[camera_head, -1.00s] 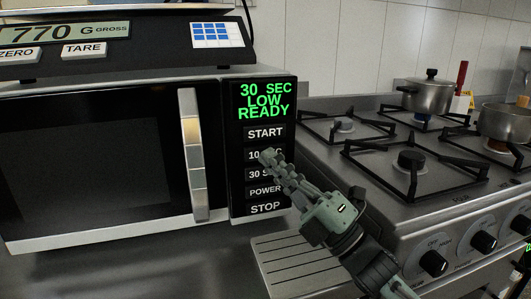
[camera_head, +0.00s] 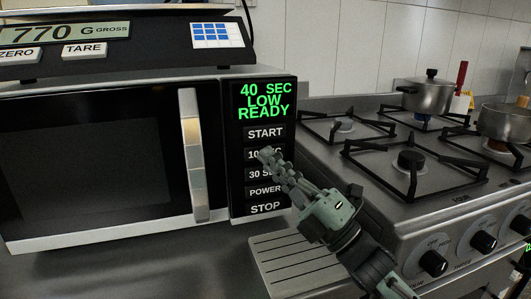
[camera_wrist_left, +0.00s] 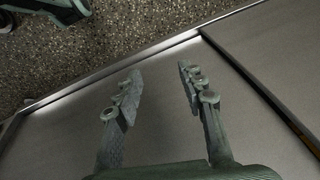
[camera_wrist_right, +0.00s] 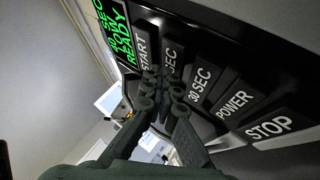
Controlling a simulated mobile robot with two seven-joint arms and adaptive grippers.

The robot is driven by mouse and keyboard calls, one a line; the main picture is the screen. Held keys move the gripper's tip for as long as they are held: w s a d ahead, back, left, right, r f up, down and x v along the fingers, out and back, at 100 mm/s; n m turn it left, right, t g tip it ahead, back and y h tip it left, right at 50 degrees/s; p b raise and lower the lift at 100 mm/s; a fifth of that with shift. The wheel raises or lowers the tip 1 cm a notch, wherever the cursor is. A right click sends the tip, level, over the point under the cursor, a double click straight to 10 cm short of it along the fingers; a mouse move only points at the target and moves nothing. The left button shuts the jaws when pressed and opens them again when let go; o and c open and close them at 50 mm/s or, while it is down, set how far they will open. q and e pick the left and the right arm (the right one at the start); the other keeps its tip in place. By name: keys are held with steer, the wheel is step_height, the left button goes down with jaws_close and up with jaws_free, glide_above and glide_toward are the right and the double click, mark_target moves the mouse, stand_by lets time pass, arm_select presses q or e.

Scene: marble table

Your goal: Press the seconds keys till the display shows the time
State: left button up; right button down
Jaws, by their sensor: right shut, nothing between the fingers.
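The microwave (camera_head: 90,160) stands at the left with its door shut. Its display (camera_head: 264,102) reads "40 SEC LOW READY" in green. Below it is a column of keys: START (camera_head: 265,133), 10 SEC (camera_head: 254,155), 30 SEC (camera_head: 259,174), POWER (camera_head: 264,191) and STOP (camera_head: 265,208). My right gripper (camera_head: 266,154) is shut and empty, its tips at the 10 SEC key and covering part of its label. In the right wrist view the tips (camera_wrist_right: 160,78) lie at the same key; contact is hard to tell. My left gripper (camera_wrist_left: 160,80) is open and empty.
A scale (camera_head: 120,40) reading 770 G sits on top of the microwave. A gas stove (camera_head: 410,175) with a lidded pot (camera_head: 428,97) and a second pot (camera_head: 506,122) is at the right. A ribbed metal tray (camera_head: 295,265) lies below my right arm.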

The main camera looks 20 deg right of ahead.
steer(key=shift+f, duration=0.1)
steer(key=shift+s, duration=0.75)
steer(key=shift+s+d, duration=0.1)
steer(key=shift+s, duration=2.4)
